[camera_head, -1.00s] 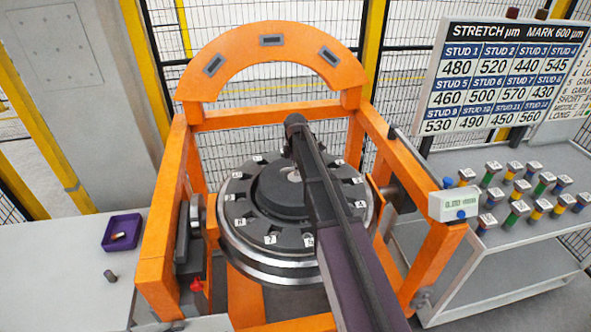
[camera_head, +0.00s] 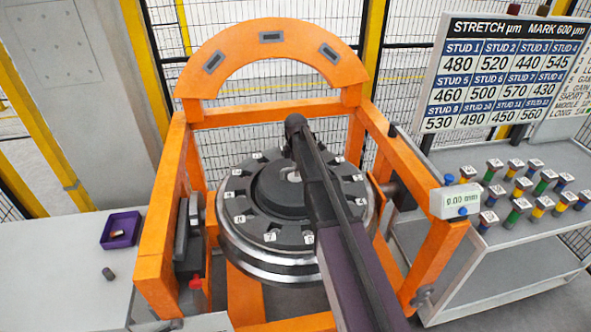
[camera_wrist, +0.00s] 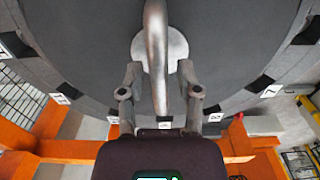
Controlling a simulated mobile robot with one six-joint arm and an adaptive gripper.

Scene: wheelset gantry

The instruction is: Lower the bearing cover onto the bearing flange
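The bearing cover (camera_head: 268,192) is a dark grey round disc over the middle of the wheel. Below and around it is the bearing flange (camera_head: 243,207), a dark ring with notches and small white number tags. In the wrist view the cover (camera_wrist: 90,40) fills most of the picture, with a curved metal handle (camera_wrist: 157,45) standing on it. In the head view my arm hides the gripper and the cover's right part. Any gap between cover and flange cannot be told.
An orange gantry (camera_head: 160,230) surrounds the wheel (camera_head: 270,262), with an arch behind. A gauge (camera_head: 456,201) reading 0.00 mm sits on its right post. A trolley (camera_head: 510,240) with several coloured studs stands right. A purple tray (camera_head: 120,230) lies on the left table.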

